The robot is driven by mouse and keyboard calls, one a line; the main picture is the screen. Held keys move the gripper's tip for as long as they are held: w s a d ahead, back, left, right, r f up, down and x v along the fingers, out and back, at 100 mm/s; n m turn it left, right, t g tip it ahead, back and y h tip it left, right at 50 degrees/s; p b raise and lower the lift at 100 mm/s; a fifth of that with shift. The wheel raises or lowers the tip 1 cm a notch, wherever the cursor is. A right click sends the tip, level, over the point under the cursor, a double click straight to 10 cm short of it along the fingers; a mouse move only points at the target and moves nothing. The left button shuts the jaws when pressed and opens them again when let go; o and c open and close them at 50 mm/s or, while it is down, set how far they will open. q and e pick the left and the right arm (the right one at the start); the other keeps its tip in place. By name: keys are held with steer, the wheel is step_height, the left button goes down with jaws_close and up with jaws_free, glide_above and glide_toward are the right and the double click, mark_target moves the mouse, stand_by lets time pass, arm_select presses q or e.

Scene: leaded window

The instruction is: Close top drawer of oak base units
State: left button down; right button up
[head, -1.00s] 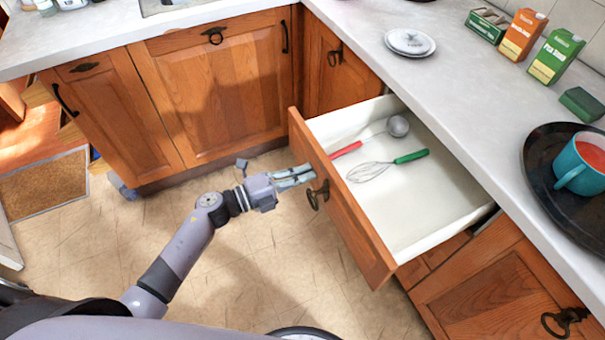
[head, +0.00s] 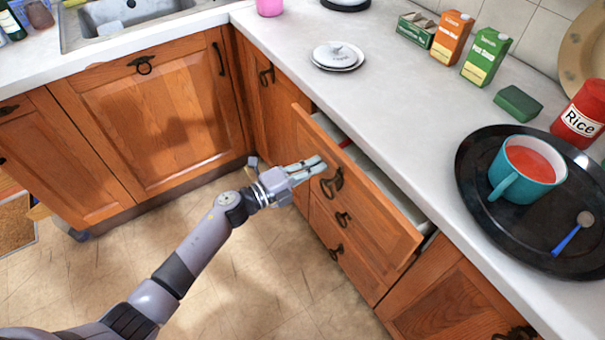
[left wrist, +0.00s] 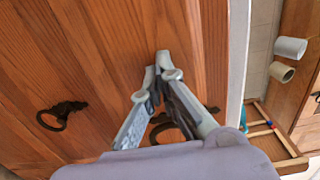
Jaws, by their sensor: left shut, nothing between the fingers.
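The top drawer (head: 385,217) of the oak base units is open by a small gap, with its white inside (head: 385,188) showing as a narrow strip behind the wooden front. A ring handle (head: 332,182) hangs on that front. My left gripper (head: 318,166) is shut and empty, its fingertips at the drawer front beside the handle. In the left wrist view the closed fingertips (left wrist: 163,70) meet against the wood, apparently touching it, and partly cover the ring handle (left wrist: 170,128). My right gripper is not in view.
Lower drawers (head: 340,243) below are shut. The tiled floor (head: 230,285) in front is clear.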

arm_select(q)
steer(key=b+x, duration=0.1)
steer(key=x, duration=0.4)
steer(key=shift+w+d, duration=0.25)
steer(key=shift+d, duration=0.1)
steer(key=shift+w+d, duration=0.15)
steer(key=shift+d, duration=0.1)
steer(key=shift+w+d+r+b, duration=0.1)
steer(key=shift+w+d+b, duration=0.15)
steer(key=shift+b, duration=0.1)
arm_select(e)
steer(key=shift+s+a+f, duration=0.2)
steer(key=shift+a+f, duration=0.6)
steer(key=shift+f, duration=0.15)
arm_select(q)
steer(key=shift+r, duration=0.15)
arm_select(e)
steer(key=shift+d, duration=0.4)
